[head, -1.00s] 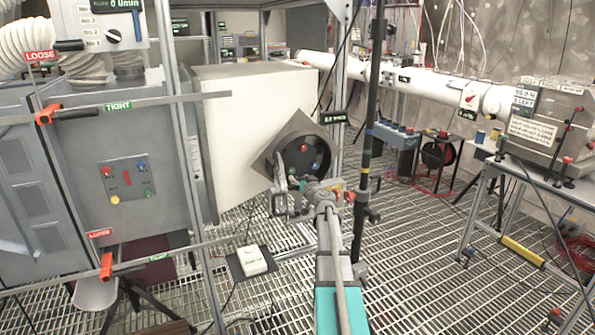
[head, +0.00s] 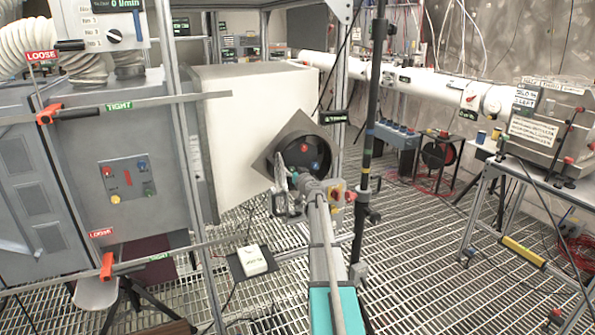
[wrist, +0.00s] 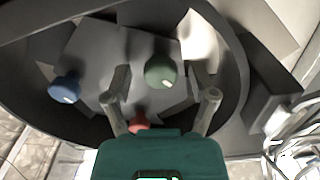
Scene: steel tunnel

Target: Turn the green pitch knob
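The green knob (wrist: 160,71) sits inside a dark round housing. In the wrist view it lies between and just beyond the two fingertips of my gripper (wrist: 163,88), which are spread apart. I cannot tell whether either finger touches it. A blue knob (wrist: 65,88) is to its left and a red knob (wrist: 139,122) is below, partly hidden by my gripper. In the head view the red knob (head: 303,147) and blue knob (head: 316,164) show in the housing. My gripper (head: 284,171) reaches in at the lower left there, and the green knob is hidden.
The housing's thick rim (wrist: 236,85) surrounds the knobs closely. A dark vertical pole (head: 369,120) stands right of my arm. A white box (head: 252,260) lies on the grating below.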

